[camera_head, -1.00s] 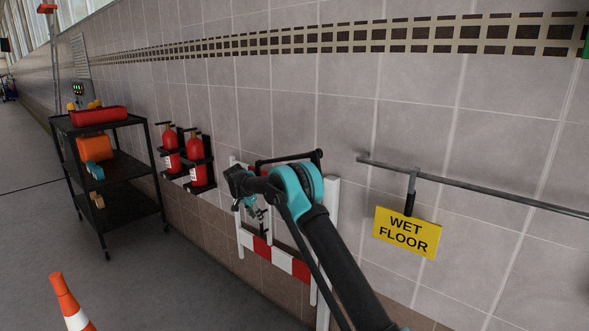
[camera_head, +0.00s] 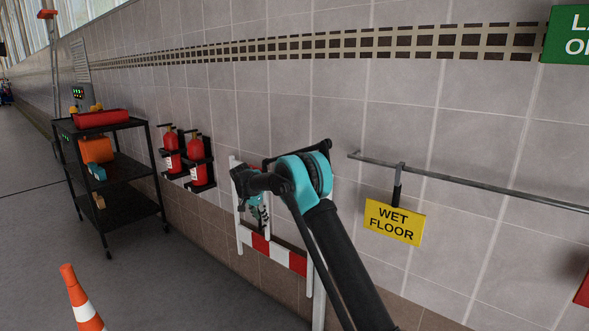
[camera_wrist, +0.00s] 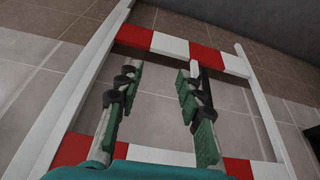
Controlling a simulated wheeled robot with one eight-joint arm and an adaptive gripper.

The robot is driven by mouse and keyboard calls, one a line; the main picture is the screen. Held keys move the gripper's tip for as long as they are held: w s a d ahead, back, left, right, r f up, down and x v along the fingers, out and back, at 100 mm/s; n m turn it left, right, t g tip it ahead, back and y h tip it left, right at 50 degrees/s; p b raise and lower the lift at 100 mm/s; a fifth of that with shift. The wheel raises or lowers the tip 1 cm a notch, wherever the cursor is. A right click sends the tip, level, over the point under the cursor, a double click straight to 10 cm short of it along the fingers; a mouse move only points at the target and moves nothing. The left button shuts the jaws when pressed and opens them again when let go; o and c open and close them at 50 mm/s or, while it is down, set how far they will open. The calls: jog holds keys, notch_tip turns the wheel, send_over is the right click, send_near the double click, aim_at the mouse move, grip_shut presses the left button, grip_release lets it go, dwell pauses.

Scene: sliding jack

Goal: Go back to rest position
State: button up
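My gripper (camera_wrist: 160,110) is open in the wrist view, with its two green-padded fingers well apart and nothing between them. Behind the fingers is a red-and-white barrier (camera_wrist: 170,45). In the head view my gripper (camera_head: 256,212) hangs at the end of my black and teal arm, in front of the barrier (camera_head: 262,246). My arm hides part of the barrier's right side. I cannot tell the exact gap between fingers and barrier.
A yellow wet floor sign (camera_head: 394,222) hangs from a wall rail (camera_head: 470,184) to the right. Two red fire extinguishers (camera_head: 196,148) are on the wall at left, beside a black shelf cart (camera_head: 125,170). An orange cone (camera_head: 82,300) stands front left on open floor.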

jog(key=s+d+r+n+y, duration=0.15)
jog(key=s+d+r, duration=0.35)
jog(key=s+d, duration=0.65)
jog(key=s+d+r+n, duration=0.2)
jog(key=s+d+r, duration=0.2)
jog(key=s+d, duration=0.75)
jog(key=s+d+f+n, duration=0.1)
jog(key=s+d+f, duration=0.1)
jog(key=s, duration=0.7)
jog(key=s+d+f+n, duration=0.1)
jog(key=s+d+f, duration=0.2)
jog(key=s, duration=0.7)
jog(key=s+d+f+n+y, duration=0.1)
jog(key=s+d+f, duration=0.2)
jog(key=s+d, duration=0.3)
jog(key=s, duration=0.3)
jog(key=shift+s+n+t, duration=0.25)
jog(key=shift+n+t, duration=0.1)
jog(key=shift+t, duration=0.05)
jog(key=shift+r, duration=0.1)
